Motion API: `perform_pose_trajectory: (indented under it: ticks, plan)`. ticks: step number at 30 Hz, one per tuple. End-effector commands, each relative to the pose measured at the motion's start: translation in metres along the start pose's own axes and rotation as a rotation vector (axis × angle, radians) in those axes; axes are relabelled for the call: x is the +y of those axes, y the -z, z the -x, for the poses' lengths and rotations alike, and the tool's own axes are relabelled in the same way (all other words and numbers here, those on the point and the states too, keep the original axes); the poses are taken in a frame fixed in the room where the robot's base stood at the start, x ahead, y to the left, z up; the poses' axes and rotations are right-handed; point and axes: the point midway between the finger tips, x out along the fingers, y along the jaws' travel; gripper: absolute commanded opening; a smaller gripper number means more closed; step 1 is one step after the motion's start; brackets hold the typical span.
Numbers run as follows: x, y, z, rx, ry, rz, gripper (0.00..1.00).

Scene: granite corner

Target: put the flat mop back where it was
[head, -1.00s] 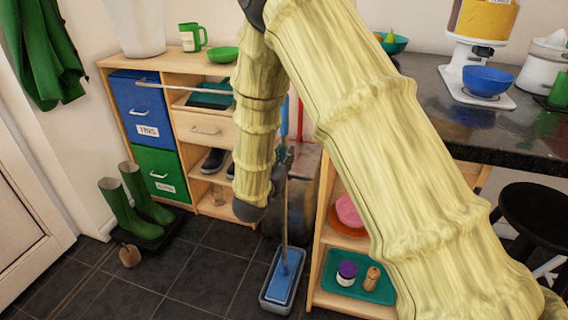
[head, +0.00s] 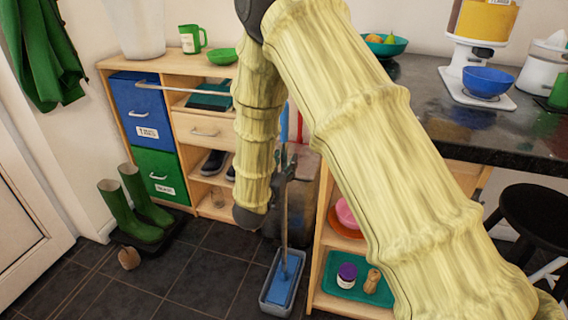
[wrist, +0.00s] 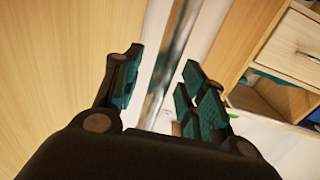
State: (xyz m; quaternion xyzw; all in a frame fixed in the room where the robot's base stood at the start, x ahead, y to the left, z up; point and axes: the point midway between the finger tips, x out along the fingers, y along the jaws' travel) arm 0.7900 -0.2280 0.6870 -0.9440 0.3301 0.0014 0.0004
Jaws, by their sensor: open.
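The flat mop stands upright on the floor between the two wooden units, its blue head (head: 285,279) in a shallow grey-blue tray (head: 266,302). Its thin handle (head: 284,225) rises past my gripper (head: 287,163), which is partly hidden behind my arm. In the wrist view my gripper (wrist: 158,88) is open, with dark fingers and teal pads. A shiny metal pole (wrist: 172,55) shows in the gap between the fingers, with space on both sides. I cannot tell how deep it lies between them.
A blue upright (head: 284,122) and a red one (head: 299,125) stand behind the gripper. A wooden cabinet (head: 207,147) is left, an open shelf (head: 330,285) right. Green boots (head: 118,208) stand on the left; a black stool (head: 532,215) is right.

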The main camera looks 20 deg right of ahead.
Motion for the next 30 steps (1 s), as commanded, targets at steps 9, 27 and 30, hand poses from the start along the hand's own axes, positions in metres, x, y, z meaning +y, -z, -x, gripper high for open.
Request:
perform_pose_trajectory:
  ticks: [9,27,30]
  plan:
    - [-0.001,0.003,0.038,0.0,0.003,0.001,0.41]
    - [0.0,0.002,0.118,0.0,0.001,0.0,0.41]
    - [0.0,0.001,0.12,0.0,0.001,0.0,0.41]
